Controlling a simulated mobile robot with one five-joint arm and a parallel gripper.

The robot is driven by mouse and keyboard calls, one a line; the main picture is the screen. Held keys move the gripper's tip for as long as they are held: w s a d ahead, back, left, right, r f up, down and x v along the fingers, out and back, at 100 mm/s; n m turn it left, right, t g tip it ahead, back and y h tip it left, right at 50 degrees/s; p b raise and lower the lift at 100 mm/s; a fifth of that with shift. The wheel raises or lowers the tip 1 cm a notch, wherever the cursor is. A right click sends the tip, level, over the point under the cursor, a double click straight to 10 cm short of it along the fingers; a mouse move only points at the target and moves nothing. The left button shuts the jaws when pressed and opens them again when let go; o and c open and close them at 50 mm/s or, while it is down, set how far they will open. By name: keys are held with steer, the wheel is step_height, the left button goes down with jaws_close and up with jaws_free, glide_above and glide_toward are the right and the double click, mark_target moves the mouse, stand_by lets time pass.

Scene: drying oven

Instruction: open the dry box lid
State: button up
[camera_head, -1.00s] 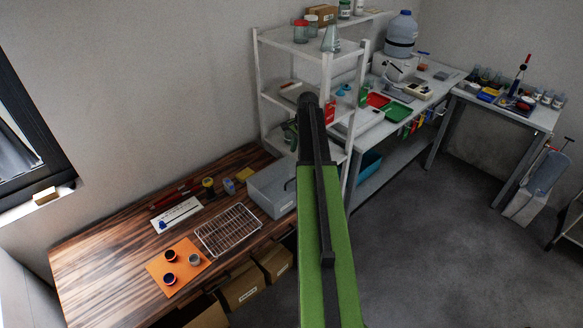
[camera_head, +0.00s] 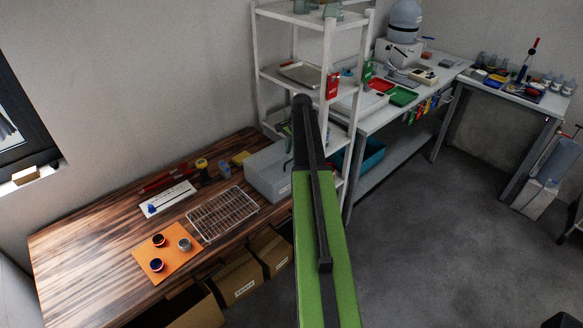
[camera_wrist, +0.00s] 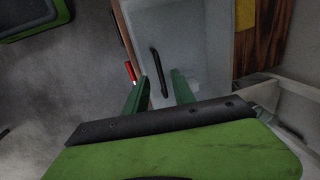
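The dry box (camera_head: 262,172) is a grey box at the right end of the wooden table, with its lid shut in the head view. In the wrist view its pale grey lid (camera_wrist: 195,40) lies below my gripper, with a black bar handle (camera_wrist: 158,72) on it. My gripper (camera_wrist: 160,78) has two green fingers spread apart, with the handle showing between and beyond their tips. Nothing is held. I cannot tell whether the fingers touch the handle. In the head view my arm hides the box's right side and most of the gripper.
A wire rack (camera_head: 222,213) and an orange mat (camera_head: 180,262) with small cups lie left of the box. A white shelf unit (camera_head: 327,60) stands close behind and right of it. Cardboard boxes (camera_head: 238,283) stand below the table's front edge. Grey floor is clear at right.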

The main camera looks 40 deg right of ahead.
steer(key=f, duration=0.1)
steer(key=f+b, duration=0.1)
steer(key=f, duration=0.1)
steer(key=shift+w, duration=0.3)
steer(key=shift+r, duration=0.1)
jaws_close()
stand_by(1.0)
